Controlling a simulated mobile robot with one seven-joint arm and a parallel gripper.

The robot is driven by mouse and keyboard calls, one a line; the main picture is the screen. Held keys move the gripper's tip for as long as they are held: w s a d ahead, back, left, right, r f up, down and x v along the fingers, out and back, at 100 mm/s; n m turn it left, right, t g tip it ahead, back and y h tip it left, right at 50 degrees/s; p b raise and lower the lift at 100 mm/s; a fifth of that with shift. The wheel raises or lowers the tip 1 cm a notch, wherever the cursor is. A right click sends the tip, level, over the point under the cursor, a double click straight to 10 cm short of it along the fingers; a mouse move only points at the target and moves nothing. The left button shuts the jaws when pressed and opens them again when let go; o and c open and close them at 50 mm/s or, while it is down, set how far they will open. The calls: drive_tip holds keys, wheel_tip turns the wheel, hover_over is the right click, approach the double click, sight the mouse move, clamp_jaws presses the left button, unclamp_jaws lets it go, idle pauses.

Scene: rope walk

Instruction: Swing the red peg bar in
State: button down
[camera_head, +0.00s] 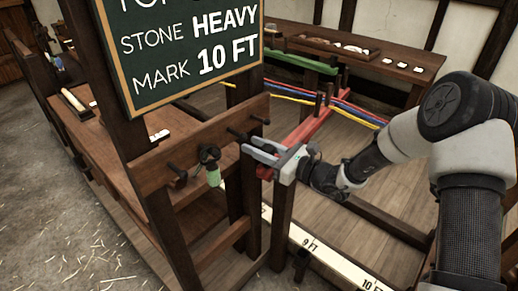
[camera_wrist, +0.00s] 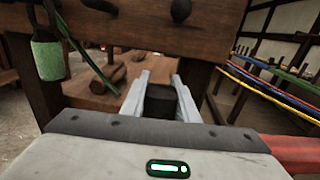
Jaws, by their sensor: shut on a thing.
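The red peg bar (camera_head: 305,127) runs from the back toward the near post, with upright dark pegs on its far part. Its near end is under my gripper (camera_head: 250,145). In the wrist view the red bar (camera_wrist: 292,148) shows at the right edge. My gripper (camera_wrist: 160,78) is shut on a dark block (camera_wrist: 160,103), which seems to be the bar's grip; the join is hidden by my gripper. My fingertips point at the wooden rail (camera_head: 205,140) with dark pegs, seemingly a little short of it.
A green bottle-like thing (camera_head: 213,176) hangs from the rail, left of my fingers. A chalkboard (camera_head: 190,50) stands above. Red, blue and yellow ropes (camera_head: 352,108) stretch behind the bar. A marked white strip (camera_head: 325,256) lies below. A green bar (camera_head: 305,62) is farther back.

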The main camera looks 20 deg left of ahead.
drive_tip(key=c, duration=1.4)
unclamp_jaws()
drive_tip(key=shift+d, duration=0.1)
drive_tip(key=p+v, duration=0.2)
drive_tip(key=v, duration=1.5)
drive_tip(key=shift+d+r, duration=0.1)
drive_tip(key=shift+d, duration=0.05)
